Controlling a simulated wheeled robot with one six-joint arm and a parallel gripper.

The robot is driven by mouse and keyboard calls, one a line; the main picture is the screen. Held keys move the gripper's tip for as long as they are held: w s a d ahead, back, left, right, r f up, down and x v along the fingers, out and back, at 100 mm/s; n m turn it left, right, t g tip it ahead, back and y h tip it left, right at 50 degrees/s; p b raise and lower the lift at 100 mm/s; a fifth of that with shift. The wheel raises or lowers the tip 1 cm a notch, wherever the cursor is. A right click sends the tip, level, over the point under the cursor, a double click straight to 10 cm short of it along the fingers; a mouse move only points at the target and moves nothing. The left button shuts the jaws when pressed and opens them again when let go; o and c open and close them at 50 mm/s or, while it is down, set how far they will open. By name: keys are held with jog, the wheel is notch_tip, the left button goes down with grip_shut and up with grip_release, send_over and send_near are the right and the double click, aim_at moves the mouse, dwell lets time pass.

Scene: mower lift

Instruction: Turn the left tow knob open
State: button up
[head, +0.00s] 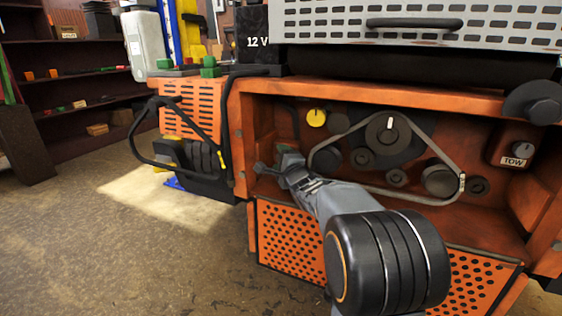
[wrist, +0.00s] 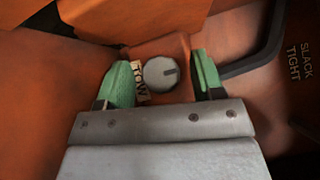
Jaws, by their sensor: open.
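The left tow knob (wrist: 160,73) is a round grey dial with a dark pointer mark toward its right side in the wrist view. It sits on an orange block with a TOW label (wrist: 140,84) on its left. My gripper (wrist: 163,78) is open, with one green-padded finger on each side of the knob and a visible gap to it; whether the tips reach its depth I cannot tell. In the head view my gripper (head: 277,163) is inside the left end of the orange bay and hides the left knob.
The orange bay holds a belt (head: 407,196) around pulleys and a yellow knob (head: 317,117). A second TOW knob (head: 524,150) is at the right. A black bent bar (wrist: 262,52) runs close right of my fingers. Open floor (head: 130,240) lies left.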

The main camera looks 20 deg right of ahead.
jog(key=c, duration=0.9)
